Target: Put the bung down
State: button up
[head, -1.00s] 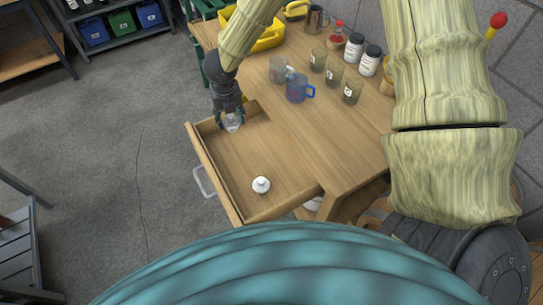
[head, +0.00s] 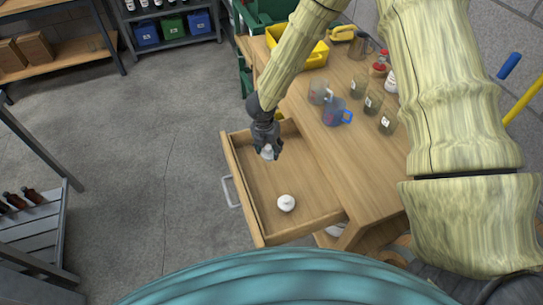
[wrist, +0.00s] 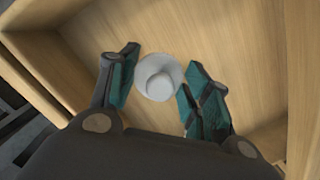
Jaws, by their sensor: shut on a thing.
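My gripper (head: 267,152) is over the far part of the open wooden drawer (head: 241,190). It is shut on a white bung (head: 268,154), which also shows between the two fingers in the wrist view (wrist: 158,82) as a round disc with a raised middle. The fingers (wrist: 161,62) are teal on their inner faces. The drawer floor (wrist: 215,30) is behind the bung in that view; I cannot tell whether the bung touches it. A second white, knobbed piece (head: 287,203) sits on the drawer floor at the near end, apart from my gripper.
The drawer has raised walls and a grey handle (head: 231,192). On the table (head: 345,160) beside it stand a blue jug (head: 333,113), a clear jug (head: 320,91) and several glasses. A yellow bin (head: 313,58) is at the back. The drawer's middle floor is free.

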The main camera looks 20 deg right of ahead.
aim_at(268, 153)
jog(key=shift+f+p, duration=0.4)
jog(key=shift+f, duration=1.85)
jog(key=shift+f, duration=0.1)
jog(key=o, duration=1)
jog(key=r, duration=0.4)
jog(key=a+r+b, duration=0.1)
jog(key=r, duration=0.3)
jog(key=s+r, duration=0.1)
jog(key=r, duration=0.3)
jog(key=shift+a+b, duration=0.25)
jog(key=shift+b, duration=0.15)
